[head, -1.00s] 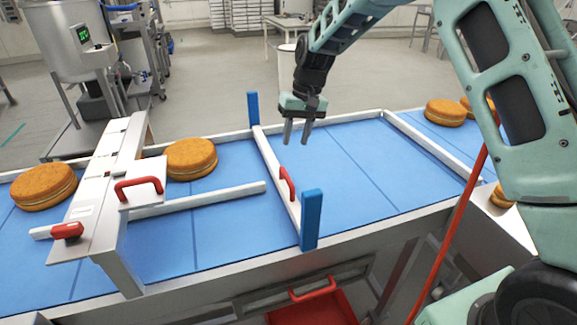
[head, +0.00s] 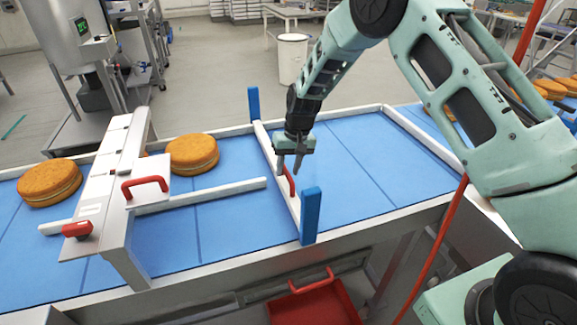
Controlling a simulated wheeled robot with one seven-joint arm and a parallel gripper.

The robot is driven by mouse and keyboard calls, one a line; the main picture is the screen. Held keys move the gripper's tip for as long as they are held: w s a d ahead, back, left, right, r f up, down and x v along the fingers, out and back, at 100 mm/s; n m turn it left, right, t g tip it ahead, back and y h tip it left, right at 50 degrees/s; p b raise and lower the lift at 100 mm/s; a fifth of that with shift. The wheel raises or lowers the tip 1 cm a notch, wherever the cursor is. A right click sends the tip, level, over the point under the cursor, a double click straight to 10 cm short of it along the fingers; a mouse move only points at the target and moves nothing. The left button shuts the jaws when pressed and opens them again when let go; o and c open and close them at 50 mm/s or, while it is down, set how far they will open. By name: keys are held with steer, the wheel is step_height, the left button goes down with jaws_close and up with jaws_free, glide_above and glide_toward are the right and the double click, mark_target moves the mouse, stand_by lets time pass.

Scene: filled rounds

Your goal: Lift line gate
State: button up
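The line gate is a white bar (head: 268,150) lying across the blue conveyor between two blue posts (head: 311,216), with a red handle (head: 291,183) on its right side. My gripper (head: 289,168) points down at the bar, its fingers just above or beside the red handle and partly covering its upper end. The two fingers are apart, with a small gap between them. I cannot tell whether they touch the handle. Nothing is seen held.
A filled round (head: 193,153) lies left of the gate, and another (head: 50,182) is beyond the white bridge (head: 112,190) with red handles. More rounds (head: 548,89) are at the far right. A red bin (head: 317,303) is below. The belt right of the gate is clear.

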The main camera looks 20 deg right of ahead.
jaws_close()
step_height(320, 180, up, 11)
steer(key=p, duration=0.3)
steer(key=shift+r, duration=0.1)
steer(key=shift+o, duration=0.4)
jaws_free()
steer(key=d+r+b, duration=0.1)
steer(key=r+b, duration=0.1)
steer(key=r, duration=0.6)
steer(key=d+r+b, duration=0.2)
steer(key=r+b, duration=0.1)
steer(key=r, duration=0.6)
steer(key=shift+d, duration=0.25)
